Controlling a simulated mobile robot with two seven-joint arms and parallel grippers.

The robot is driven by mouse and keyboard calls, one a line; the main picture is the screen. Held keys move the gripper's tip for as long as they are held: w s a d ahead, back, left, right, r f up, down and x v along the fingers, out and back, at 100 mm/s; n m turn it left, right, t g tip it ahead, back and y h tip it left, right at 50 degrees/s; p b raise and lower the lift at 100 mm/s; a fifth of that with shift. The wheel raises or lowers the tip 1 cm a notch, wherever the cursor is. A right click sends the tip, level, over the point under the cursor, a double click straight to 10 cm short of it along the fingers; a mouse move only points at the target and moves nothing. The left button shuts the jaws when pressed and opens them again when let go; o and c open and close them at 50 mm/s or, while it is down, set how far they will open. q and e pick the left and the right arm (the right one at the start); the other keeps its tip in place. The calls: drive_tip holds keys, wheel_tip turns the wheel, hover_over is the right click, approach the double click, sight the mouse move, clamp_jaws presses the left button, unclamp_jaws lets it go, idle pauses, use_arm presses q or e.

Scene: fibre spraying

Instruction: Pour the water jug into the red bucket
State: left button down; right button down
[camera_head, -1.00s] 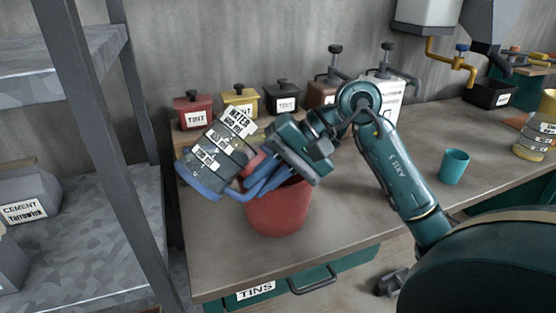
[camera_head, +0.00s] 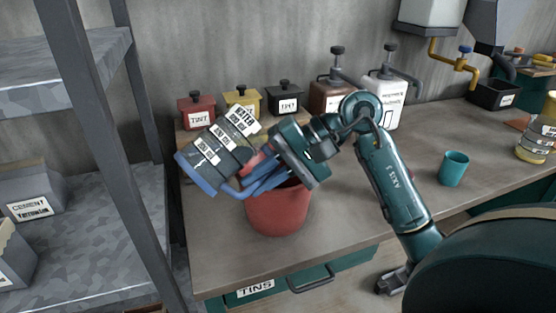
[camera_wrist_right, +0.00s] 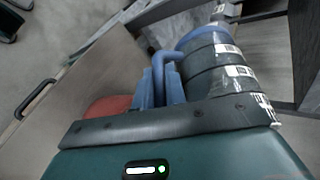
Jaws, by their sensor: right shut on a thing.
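The water jug (camera_head: 216,156) is a grey, banded container with white labels and a blue rim and handle. It is held steeply tilted, above and left of the red bucket (camera_head: 277,212) on the bench. My right gripper (camera_head: 258,180) is shut on the jug's blue handle, with its fingers over the bucket and partly hiding its mouth. In the right wrist view the jug (camera_wrist_right: 222,65) is beside the blue fingers (camera_wrist_right: 160,85), with part of the red bucket (camera_wrist_right: 108,106) behind. No stream of water shows, and the bucket's inside is hidden. My left gripper is not in view.
Red (camera_head: 196,112), yellow (camera_head: 243,101) and black (camera_head: 285,97) tins stand behind the jug, with pump dispensers (camera_head: 388,103) to their right. A teal cup (camera_head: 453,169) stands right of my right arm. Grey shelving (camera_head: 100,220) is close on the left.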

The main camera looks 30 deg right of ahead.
use_arm(q)
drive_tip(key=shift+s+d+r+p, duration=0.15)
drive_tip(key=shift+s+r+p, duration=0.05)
drive_tip(key=shift+p, duration=0.35)
use_arm(e)
drive_tip(key=shift+a+r+y, duration=0.1)
drive_tip(key=shift+r+y, duration=0.2)
drive_tip(key=shift+y, duration=0.1)
use_arm(q)
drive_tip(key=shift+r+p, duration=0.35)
drive_tip(key=shift+p, duration=0.25)
use_arm(e)
drive_tip(key=shift+r+y, duration=0.2)
drive_tip(key=shift+y, duration=0.3)
